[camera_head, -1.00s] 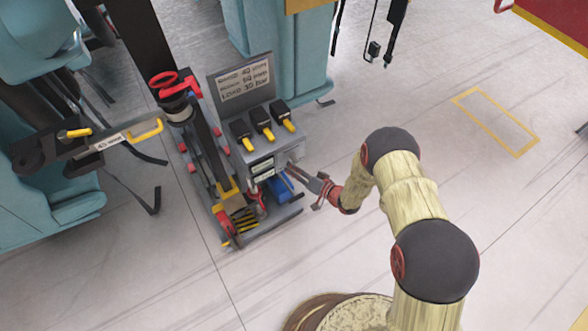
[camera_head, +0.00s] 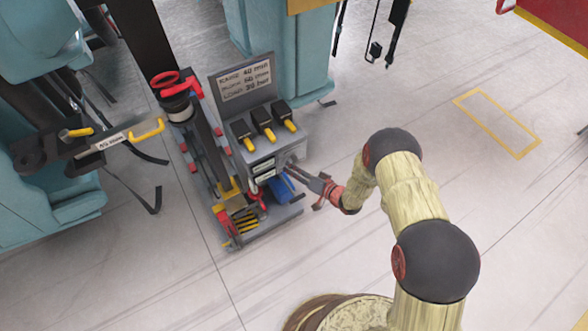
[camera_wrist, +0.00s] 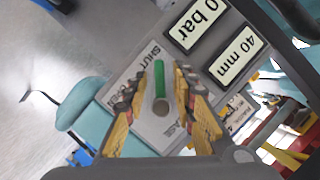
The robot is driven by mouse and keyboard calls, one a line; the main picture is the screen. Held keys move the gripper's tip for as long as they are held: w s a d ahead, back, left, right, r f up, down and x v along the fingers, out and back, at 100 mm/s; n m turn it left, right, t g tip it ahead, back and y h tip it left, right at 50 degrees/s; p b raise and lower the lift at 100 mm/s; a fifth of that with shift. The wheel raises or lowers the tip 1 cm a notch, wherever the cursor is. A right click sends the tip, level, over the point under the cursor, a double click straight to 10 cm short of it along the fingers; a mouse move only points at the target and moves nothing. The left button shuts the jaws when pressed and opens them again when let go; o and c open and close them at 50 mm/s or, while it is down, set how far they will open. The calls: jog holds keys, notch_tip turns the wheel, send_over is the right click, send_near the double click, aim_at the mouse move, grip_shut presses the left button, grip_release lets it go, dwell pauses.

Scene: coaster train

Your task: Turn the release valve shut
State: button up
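The release valve has a green handle (camera_wrist: 159,76) on a round grey hub (camera_wrist: 160,107) in the wrist view. It sits on a light label plate (camera_wrist: 140,84) marked SHUT and OPEN. The handle's far end lies just right of the word SHUT. My gripper (camera_wrist: 160,84) is open, with one finger on each side of the handle and a visible gap on both sides. In the head view my gripper (camera_head: 290,171) is at the right side of the grey console (camera_head: 262,148). The valve is too small to make out there.
The console carries black switches with yellow tips (camera_head: 264,122) and a sign (camera_head: 243,84). Two displays (camera_wrist: 235,58) sit beside the valve. A blue part (camera_head: 284,188) is low on the console, below my gripper. The floor to the right is clear.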

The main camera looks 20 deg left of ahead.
jog(key=v, duration=1.2)
dwell(0.6)
